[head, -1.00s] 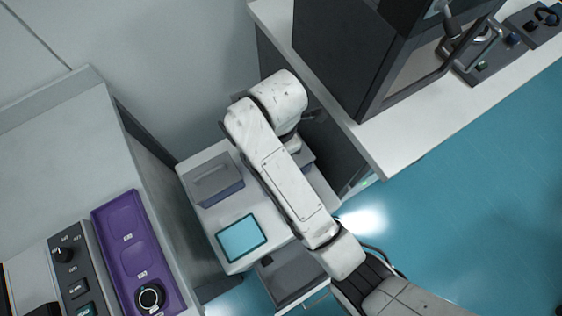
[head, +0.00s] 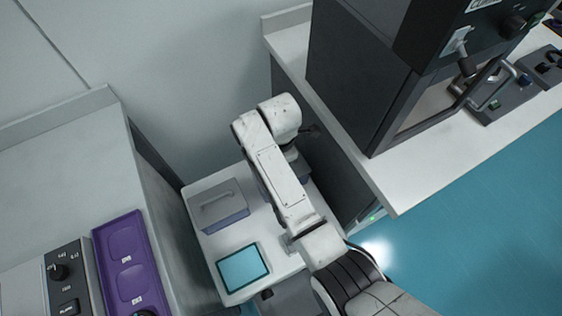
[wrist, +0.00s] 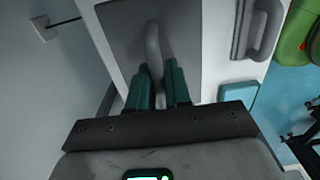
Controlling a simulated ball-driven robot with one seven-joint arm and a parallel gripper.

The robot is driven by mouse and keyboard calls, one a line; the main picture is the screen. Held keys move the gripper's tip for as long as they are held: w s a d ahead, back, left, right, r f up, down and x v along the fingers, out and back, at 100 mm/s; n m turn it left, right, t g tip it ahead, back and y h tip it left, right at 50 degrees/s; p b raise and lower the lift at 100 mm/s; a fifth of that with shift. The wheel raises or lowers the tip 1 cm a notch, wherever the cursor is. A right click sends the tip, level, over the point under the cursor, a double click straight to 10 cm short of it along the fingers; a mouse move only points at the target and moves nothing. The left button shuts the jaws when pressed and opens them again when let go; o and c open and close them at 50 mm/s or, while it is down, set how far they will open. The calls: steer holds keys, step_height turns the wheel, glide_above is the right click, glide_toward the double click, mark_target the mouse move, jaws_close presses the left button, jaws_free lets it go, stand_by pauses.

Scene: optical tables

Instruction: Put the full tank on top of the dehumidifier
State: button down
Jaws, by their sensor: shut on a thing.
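The white dehumidifier (head: 262,224) stands between two counters, with a cyan screen (head: 242,267) on its top. A tank with a grey lid, a handle and a bluish body (head: 220,208) sits on the left of that top. In the wrist view, my gripper (wrist: 158,72) is shut on the handle of another grey-lidded tank (wrist: 122,28). In the head view my arm hides most of this held tank; a bluish bit shows at the right of the dehumidifier's top. I cannot tell whether it touches the top. I cannot see how full either tank is.
A grey open part (head: 290,300) juts from the dehumidifier's front. The left counter (head: 60,180) carries a purple tray (head: 128,262) and a control panel. The right counter (head: 385,180) holds a dark cabinet (head: 350,75) close beside my arm. Blue floor is clear at lower right.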

steer(key=shift+w+f, duration=0.1)
steer(key=shift+f, duration=1.4)
steer(key=c, duration=1.1)
jaws_free()
steer(key=shift+f, duration=0.1)
steer(key=shift+o, duration=0.2)
step_height(320, 180, up, 12)
steer(key=shift+r, duration=0.15)
